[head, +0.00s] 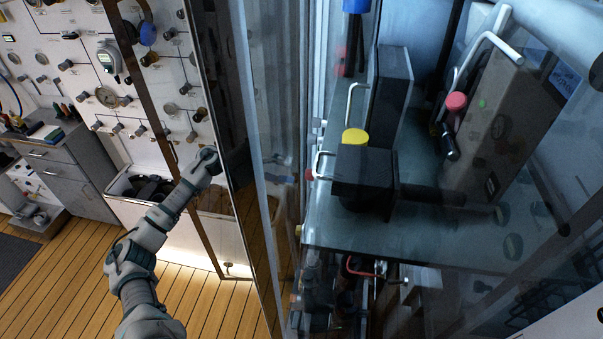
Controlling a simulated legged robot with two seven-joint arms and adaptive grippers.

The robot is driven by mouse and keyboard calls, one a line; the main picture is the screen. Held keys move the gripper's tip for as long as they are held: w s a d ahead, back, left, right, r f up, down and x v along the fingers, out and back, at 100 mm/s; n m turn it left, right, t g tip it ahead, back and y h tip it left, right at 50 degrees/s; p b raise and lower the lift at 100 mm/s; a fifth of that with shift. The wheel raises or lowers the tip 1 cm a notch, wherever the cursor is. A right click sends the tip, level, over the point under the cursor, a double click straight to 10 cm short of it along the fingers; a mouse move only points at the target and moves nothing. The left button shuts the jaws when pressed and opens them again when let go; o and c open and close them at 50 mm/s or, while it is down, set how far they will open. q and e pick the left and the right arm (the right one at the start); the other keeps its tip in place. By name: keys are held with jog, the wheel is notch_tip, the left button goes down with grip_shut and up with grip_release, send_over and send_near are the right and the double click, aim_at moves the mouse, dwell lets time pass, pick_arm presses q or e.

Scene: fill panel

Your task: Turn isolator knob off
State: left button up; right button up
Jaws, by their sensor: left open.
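The white fill panel (150,92) stands at the upper left, with several dark knobs, round gauges and thin printed lines. I cannot tell which knob is the isolator knob. My left arm reaches up from the bottom left, and my left gripper (210,160) is at its end, in front of the panel's lower right part. The gripper is small and dark here; it is open, and I see nothing held in it. I cannot tell its distance from the nearest knobs (192,137). My right gripper is not in view.
A brown-framed door edge (228,110) stands close to the right of my left gripper. Further right, a glass-sided cabinet (430,230) holds dark boxes and a yellow-topped part (355,137). A grey drawer unit (60,165) is at the left.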

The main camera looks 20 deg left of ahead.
pick_arm(q)
jog(key=v, duration=0.6)
jog(key=shift+s, duration=0.25)
jog(key=shift+a+r, duration=0.1)
